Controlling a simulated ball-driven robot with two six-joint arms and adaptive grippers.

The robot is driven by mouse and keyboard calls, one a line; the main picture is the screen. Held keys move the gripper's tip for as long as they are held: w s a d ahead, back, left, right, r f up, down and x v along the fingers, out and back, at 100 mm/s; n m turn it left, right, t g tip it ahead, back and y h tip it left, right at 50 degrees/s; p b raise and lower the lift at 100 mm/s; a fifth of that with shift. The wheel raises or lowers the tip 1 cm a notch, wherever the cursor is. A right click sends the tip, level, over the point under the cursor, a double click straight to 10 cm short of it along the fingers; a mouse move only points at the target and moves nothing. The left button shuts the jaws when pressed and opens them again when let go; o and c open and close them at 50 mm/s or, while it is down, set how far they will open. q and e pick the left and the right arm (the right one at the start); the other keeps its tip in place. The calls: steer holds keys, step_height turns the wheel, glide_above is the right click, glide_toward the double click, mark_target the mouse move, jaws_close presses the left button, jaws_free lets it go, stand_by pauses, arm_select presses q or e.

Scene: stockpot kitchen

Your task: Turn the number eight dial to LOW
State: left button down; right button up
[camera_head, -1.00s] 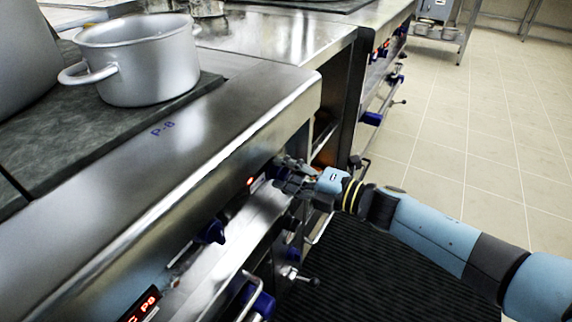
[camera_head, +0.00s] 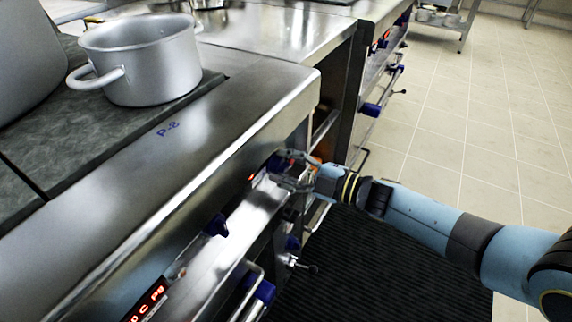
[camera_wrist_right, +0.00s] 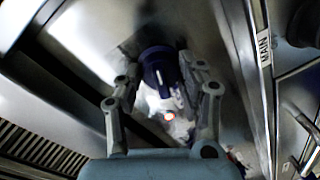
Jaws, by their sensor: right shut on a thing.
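The dial (camera_head: 275,162) is a dark blue knob on the front panel, below the "P-8" mark (camera_head: 168,129). My right gripper (camera_head: 281,170) reaches it from the right and partly covers it. In the right wrist view the knob (camera_wrist_right: 158,68) sits between the two fingers of my right gripper (camera_wrist_right: 163,76), which is shut on it. A light pointer line shows on the knob's face. A small red light (camera_wrist_right: 169,116) glows beside it. The LOW marking cannot be read. My left gripper is not in view.
A second blue dial (camera_head: 216,225) and a red display (camera_head: 150,300) are nearer on the same panel. A grey pot (camera_head: 150,60) stands on the dark cooking plate. Blue-handled parts and a rail lie below the panel.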

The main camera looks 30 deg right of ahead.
stand_by(0.4)
steer(key=o, duration=1.2)
steer(key=shift+c, duration=0.2)
steer(key=shift+s+d, duration=0.1)
steer(key=v, duration=1.1)
steer(key=shift+s+d, duration=0.15)
steer(key=shift+s, duration=0.2)
